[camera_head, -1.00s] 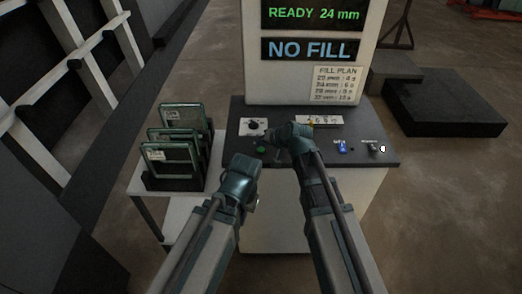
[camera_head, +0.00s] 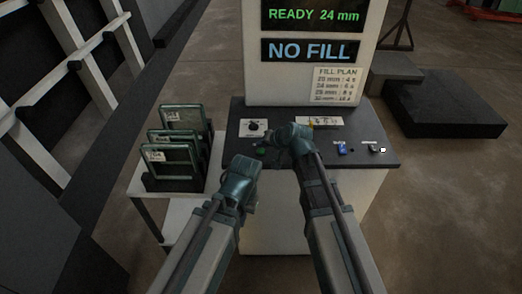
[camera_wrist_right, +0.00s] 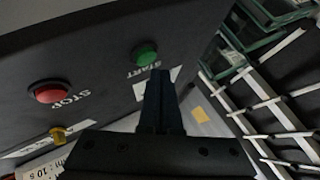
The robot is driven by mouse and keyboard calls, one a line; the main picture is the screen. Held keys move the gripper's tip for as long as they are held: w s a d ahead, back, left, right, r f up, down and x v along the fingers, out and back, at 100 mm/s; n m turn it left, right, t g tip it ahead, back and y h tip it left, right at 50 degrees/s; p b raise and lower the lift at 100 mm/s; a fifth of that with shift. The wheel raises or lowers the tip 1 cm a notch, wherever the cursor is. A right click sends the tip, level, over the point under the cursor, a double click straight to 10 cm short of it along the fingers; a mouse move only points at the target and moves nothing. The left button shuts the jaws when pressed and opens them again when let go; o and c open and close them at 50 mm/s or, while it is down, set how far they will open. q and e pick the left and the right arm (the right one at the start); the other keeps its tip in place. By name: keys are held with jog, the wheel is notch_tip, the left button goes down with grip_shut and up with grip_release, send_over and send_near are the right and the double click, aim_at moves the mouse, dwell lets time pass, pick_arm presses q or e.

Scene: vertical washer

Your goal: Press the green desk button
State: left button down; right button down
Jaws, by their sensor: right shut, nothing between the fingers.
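The green button (camera_head: 261,151) is on the dark console top (camera_head: 225,150) in the head view. In the right wrist view the green button (camera_wrist_right: 145,56) is raised and beside the word START. My right gripper (camera_head: 268,139) is just behind the button in the head view, its tips partly hard to make out. In the right wrist view my right gripper (camera_wrist_right: 161,78) is shut and empty, its tips close to the button with a small gap in the picture; contact cannot be told. My left gripper (camera_head: 242,170) is in front of the console, its fingers hidden.
A red STOP button (camera_wrist_right: 48,92) and a yellow knob (camera_wrist_right: 57,135) show in the right wrist view. A black dial (camera_head: 253,126) and a blue switch (camera_head: 342,149) are on the console. A rack of framed panels (camera_head: 171,160) stands left.

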aim_at(262, 152)
jog(key=shift+f, duration=0.15)
dwell(0.6)
jog(key=shift+f+b, duration=0.25)
jog(key=shift+b, duration=0.15)
jog(key=shift+f+b, duration=0.55)
dwell(0.6)
jog(key=shift+r, duration=0.2)
jog(key=shift+r+p, duration=0.75)
jog(key=shift+p, duration=0.2)
jog(key=shift+r, duration=0.15)
notch_tip(262, 152, up, 5)
jog(key=p, duration=0.5)
